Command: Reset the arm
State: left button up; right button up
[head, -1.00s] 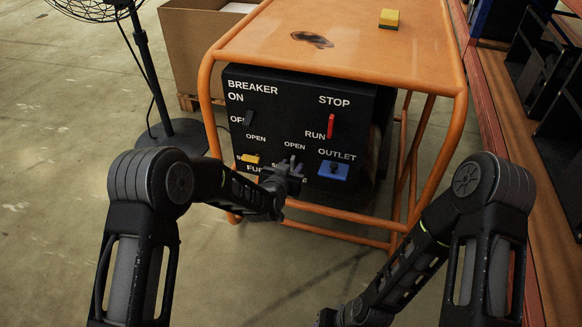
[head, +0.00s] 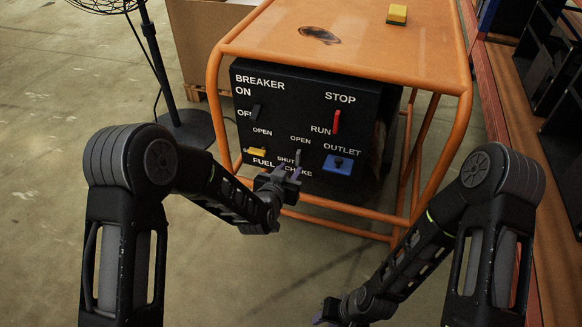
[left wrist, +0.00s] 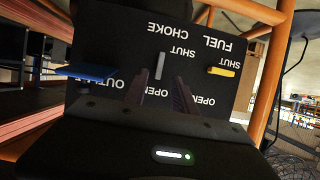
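The black control panel (head: 290,120) of the orange-framed generator faces me, with breaker, fuel, choke, run/stop and outlet labels. My left gripper (head: 281,178) is in front of its lower middle, just below the grey choke lever (head: 298,157). In the left wrist view, where the panel appears upside down, its two fingers (left wrist: 161,95) are apart with nothing held between them. The choke lever (left wrist: 160,65) shows beyond the fingertips, apart from them. My right gripper (head: 325,313) is low at the bottom edge, well away from the panel; its finger opening cannot be made out.
The panel also has a black breaker switch (head: 256,111), a yellow fuel lever (head: 257,152), a red run/stop lever (head: 336,122) and a blue outlet (head: 338,164). A yellow block (head: 397,14) lies on the orange top. A fan stand (head: 155,60) is at left. Floor in front is clear.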

dwell(0.4)
